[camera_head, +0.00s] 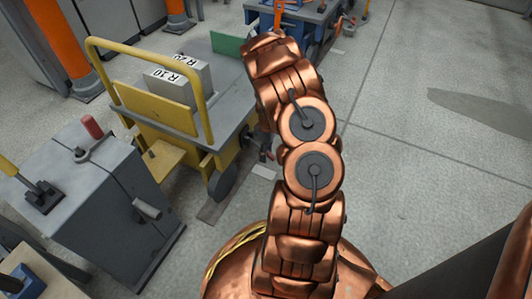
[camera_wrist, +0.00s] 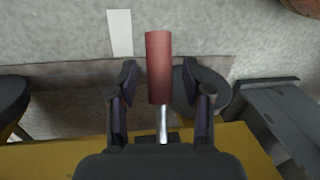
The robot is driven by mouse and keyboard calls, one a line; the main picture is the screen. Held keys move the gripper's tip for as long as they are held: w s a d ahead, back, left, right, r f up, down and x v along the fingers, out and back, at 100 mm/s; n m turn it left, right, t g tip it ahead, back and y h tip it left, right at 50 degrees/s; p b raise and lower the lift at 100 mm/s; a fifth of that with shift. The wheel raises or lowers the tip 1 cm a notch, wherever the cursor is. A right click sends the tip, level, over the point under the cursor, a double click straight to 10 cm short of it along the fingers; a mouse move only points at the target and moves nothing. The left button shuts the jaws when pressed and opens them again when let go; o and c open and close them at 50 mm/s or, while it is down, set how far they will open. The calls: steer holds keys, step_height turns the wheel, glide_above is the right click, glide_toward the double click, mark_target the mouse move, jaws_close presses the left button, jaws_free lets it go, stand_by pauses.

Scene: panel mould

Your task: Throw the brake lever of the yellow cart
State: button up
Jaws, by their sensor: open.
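The yellow cart (camera_head: 165,125) stands left of my arm in the head view, with a yellow push handle, a grey deck and dark wheels. Its yellow edge (camera_wrist: 255,148) crosses the bottom of the wrist view. A lever with a red grip (camera_wrist: 158,65) on a thin metal rod stands out from this edge. My gripper (camera_wrist: 160,88) is open, with one finger on each side of the lever and visible gaps between. It holds nothing. In the head view my arm hides most of the gripper and the brake lever.
A blue bench (camera_head: 300,20) stands behind my arm. The floor on the right (camera_head: 430,150) is clear.

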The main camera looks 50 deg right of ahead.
steer(key=shift+c, duration=0.5)
jaws_close()
